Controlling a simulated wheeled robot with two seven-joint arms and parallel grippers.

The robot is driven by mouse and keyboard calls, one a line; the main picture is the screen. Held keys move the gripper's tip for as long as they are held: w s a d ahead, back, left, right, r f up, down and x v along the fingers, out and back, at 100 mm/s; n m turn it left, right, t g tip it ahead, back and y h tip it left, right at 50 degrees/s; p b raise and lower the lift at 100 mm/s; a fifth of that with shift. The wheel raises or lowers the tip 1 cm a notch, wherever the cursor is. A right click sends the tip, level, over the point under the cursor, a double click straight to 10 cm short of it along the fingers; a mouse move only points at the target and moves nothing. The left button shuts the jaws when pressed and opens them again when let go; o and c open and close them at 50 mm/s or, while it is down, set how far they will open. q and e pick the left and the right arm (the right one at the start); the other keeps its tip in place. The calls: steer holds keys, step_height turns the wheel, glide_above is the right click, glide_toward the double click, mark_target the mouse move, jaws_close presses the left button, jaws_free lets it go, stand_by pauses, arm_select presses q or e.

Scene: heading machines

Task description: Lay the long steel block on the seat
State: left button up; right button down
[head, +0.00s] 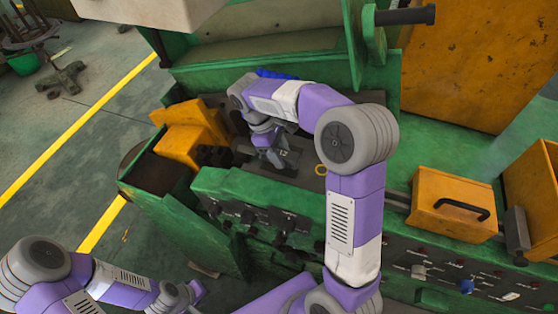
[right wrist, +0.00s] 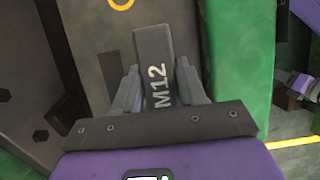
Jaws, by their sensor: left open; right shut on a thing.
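The long steel block (right wrist: 155,62) is a dark grey bar marked M12. In the right wrist view my right gripper (right wrist: 157,85) is shut on it, with one finger on each side, and the block's far end reaches past the fingertips. In the head view my right gripper (head: 274,154) is low over the machine's dark bed, and the held block (head: 283,153) is partly hidden by it. I cannot tell whether the block touches the bed. The seat cannot be clearly told apart from the grey bed plate (right wrist: 95,65). My left gripper (head: 191,294) is open and empty at bottom left.
A green machine rail (head: 255,193) with knobs runs in front of the bed. Yellow housings (head: 190,138) stand left of my right gripper. A yellow ring (head: 321,170) lies to its right. A yellow box with a black handle (head: 452,203) stands further right.

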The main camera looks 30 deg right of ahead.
steer(key=shift+w+f, duration=0.2)
steer(key=shift+f, duration=1.85)
steer(key=shift+f, duration=0.15)
steer(key=c, duration=0.6)
jaws_free()
steer(key=shift+c, duration=0.2)
steer(key=v, duration=1.2)
steer(key=shift+p, duration=0.3)
